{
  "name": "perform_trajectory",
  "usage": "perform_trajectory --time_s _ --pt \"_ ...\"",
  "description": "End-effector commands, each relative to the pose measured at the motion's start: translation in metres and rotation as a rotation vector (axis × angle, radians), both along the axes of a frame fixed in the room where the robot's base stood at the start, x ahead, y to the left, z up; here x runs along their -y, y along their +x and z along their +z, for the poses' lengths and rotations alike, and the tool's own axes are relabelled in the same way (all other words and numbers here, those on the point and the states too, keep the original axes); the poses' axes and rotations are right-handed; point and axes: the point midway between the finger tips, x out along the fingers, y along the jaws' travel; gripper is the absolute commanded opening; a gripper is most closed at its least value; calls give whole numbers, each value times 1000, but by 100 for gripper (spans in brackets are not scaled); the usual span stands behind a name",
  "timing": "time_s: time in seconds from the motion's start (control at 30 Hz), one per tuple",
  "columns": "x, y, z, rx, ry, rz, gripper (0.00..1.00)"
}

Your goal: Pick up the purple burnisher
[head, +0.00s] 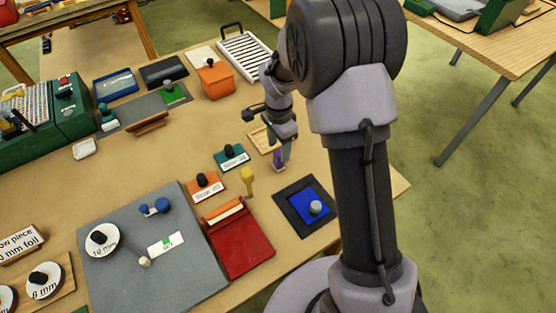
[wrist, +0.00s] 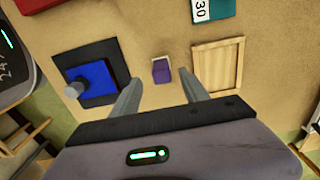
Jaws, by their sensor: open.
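The purple burnisher (head: 279,160) stands on the table in the head view, just below my gripper (head: 284,146), and is partly hidden by it. In the wrist view the burnisher (wrist: 161,72) is seen end-on as a small purple block with a pale edge. It lies between the two grey fingertips of my gripper (wrist: 161,80), with a gap on each side. My gripper is open and points down at it. Whether the fingertips are level with the burnisher or above it, I cannot tell.
A shallow wooden tray (wrist: 218,66) is close on the right in the wrist view. A blue pad on a black mat (wrist: 95,80) with a grey knob lies to the left. A yellow-handled tool (head: 247,180) and a red box (head: 238,240) stand nearby in the head view.

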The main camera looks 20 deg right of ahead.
Motion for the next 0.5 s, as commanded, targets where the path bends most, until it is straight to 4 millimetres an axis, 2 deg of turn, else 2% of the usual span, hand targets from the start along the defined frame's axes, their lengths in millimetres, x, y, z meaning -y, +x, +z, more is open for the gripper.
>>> perform_trajectory --time_s 0.03,0.23,0.4,0.5 --pt "0 0 -9 -2 0 0 53" --pt "0 1 -28 -1 1 0 53" --pt "1 3 -62 -2 0 1 53" --pt "1 4 -69 0 0 1 53"
